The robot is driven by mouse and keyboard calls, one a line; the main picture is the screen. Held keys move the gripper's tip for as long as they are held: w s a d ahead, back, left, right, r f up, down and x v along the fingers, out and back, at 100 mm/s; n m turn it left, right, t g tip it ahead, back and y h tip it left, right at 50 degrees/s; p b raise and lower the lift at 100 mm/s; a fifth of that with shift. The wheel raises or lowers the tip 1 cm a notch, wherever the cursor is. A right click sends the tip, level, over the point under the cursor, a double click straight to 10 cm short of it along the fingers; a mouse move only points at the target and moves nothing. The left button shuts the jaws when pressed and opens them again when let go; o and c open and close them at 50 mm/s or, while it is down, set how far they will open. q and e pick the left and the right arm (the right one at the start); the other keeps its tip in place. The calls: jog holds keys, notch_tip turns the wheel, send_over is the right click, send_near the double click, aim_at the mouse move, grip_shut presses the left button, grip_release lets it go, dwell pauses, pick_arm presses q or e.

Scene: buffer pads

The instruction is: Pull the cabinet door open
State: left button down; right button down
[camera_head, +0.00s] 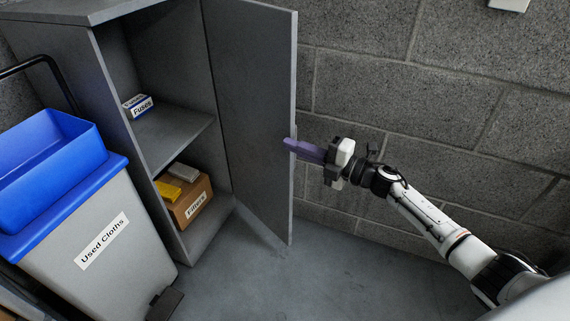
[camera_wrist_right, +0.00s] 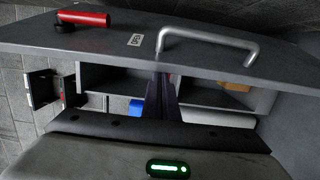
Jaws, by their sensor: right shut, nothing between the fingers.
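The grey cabinet door (camera_head: 255,120) stands wide open, swung out to the right of the grey cabinet (camera_head: 60,12). Its inner face shows in the head view. My right gripper (camera_head: 289,145) is shut and empty, its purple fingertips overlapping the door's free edge in the picture; I cannot tell whether they touch it. In the right wrist view the door (camera_wrist_right: 110,45) crosses the top, with a metal bar handle (camera_wrist_right: 212,36) on its outer face. My right gripper's dark fingers (camera_wrist_right: 163,82) lie below the handle, apart from it. My left gripper is not in view.
Inside the cabinet are a Fuses box (camera_head: 138,105) on the shelf (camera_head: 175,138) and a brown Filters box (camera_head: 190,211) below. A grey Used Cloths bin (camera_head: 105,265) with a blue top stands at left. A block wall (camera_head: 430,110) is behind my arm. Floor before the cabinet is clear.

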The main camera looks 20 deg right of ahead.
jog(key=shift+w+d+r+b, duration=0.15)
jog(key=shift+w+d, duration=0.1)
jog(key=shift+d, duration=0.35)
jog(key=shift+w+d+f+b, duration=0.1)
jog(key=shift+w+d+b, duration=0.1)
jog(key=shift+d, duration=0.4)
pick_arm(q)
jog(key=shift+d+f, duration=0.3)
